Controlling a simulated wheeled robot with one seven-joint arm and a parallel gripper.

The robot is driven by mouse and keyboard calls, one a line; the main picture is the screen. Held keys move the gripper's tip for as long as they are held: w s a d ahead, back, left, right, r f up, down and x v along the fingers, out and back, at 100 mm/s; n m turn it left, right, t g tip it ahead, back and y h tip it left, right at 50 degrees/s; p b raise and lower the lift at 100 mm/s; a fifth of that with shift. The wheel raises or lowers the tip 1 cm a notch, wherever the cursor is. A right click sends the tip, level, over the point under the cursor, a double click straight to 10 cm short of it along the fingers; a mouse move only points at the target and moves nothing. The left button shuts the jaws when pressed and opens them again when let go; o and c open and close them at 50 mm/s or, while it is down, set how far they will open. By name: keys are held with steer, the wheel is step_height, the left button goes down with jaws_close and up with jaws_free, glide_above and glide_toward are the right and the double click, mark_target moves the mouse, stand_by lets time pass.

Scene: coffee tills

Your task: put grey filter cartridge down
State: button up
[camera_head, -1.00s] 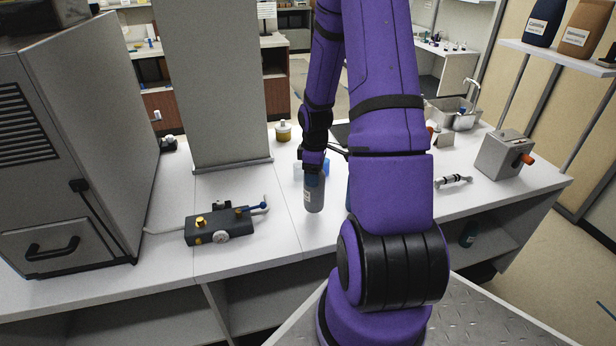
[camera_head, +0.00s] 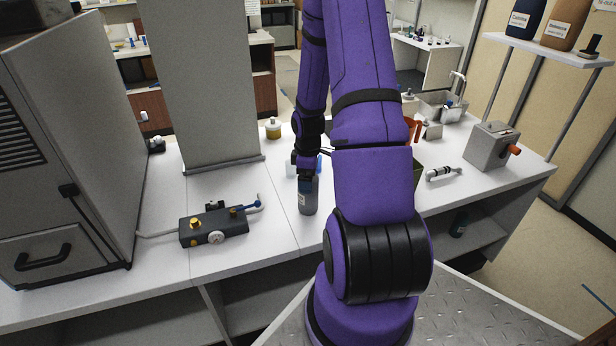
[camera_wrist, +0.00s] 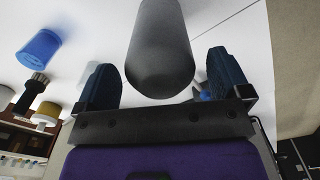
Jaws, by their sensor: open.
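In the wrist view, the cartridge (camera_wrist: 163,50) lies between the two dark blue fingers, with a visible gap on each side. My gripper (camera_head: 306,179) is at the top of the cartridge, pointing down. The gripper (camera_wrist: 160,68) is open around the cartridge. The arm partly hides the counter to the right.
A dark valve box (camera_head: 214,226) with brass knobs and a hose is left of the cartridge. A yellow jar (camera_head: 273,129) stands behind. A white cylindrical part (camera_head: 443,173) and a grey box with an orange knob (camera_head: 491,147) are right. The front counter is clear near the cartridge.

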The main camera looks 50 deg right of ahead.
steer(key=w+a+r+m+h, duration=0.1)
steer(key=a+r, duration=0.2)
steer(key=r, duration=0.7)
steer(key=a+r, duration=0.4)
steer(key=r, duration=0.7)
steer(key=s+a+r+m+t, duration=0.2)
steer(key=s+a+r, duration=0.5)
steer(key=a, duration=0.3)
steer(key=s+a+r+m+t+y, duration=0.1)
steer(key=s+a+r+m+t, duration=0.2)
steer(key=s+a+r, duration=0.4)
steer(key=a+r, duration=0.2)
steer(key=a, duration=0.1)
steer(key=shift+s+a+r, duration=0.25)
steer(key=shift+s+a, duration=0.1)
steer(key=shift+s, duration=0.05)
